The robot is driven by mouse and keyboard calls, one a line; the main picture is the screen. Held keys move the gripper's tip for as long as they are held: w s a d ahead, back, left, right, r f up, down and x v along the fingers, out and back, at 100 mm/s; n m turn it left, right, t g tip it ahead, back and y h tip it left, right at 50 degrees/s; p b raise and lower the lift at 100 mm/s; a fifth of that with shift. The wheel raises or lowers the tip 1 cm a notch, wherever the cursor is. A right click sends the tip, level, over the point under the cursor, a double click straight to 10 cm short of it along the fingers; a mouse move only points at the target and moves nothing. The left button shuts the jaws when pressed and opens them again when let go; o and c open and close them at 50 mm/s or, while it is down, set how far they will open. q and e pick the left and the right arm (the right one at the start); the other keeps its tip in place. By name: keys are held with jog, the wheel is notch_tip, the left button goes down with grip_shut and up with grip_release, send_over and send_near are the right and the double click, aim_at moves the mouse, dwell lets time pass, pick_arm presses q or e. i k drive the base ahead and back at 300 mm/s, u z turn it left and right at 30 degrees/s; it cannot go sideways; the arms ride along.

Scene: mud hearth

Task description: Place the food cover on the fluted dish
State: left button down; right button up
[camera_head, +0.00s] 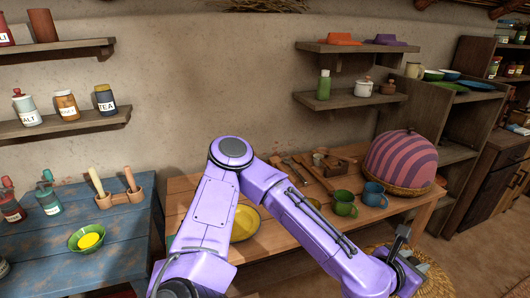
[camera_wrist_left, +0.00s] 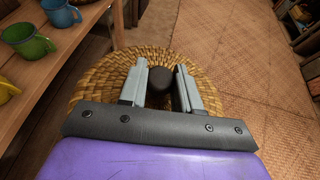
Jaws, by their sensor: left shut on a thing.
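The food cover appears to be the round woven straw piece (camera_wrist_left: 95,82) with a dark round knob (camera_wrist_left: 162,80); its rim also shows in the head view (camera_head: 436,278). My left gripper (camera_wrist_left: 165,78) is shut on the knob, with a finger on either side. In the head view my left gripper (camera_head: 408,262) is at the lower right, off the front edge of the wooden table. A yellow dish (camera_head: 244,224), perhaps the fluted dish, lies on that table, partly hidden by my left arm; its fluting is not clear. My right gripper is not in view.
A green mug (camera_head: 344,203) and a blue mug (camera_head: 374,194) stand on the wooden table (camera_head: 410,212). A striped dome (camera_head: 402,158) in a woven base is at its right end. A blue table (camera_head: 125,262) with a green bowl (camera_head: 74,246) is at left.

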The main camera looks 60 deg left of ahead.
aim_at(93, 244)
jog(key=u, duration=0.05)
jog(key=i, duration=0.3)
jog(key=u, duration=2.9)
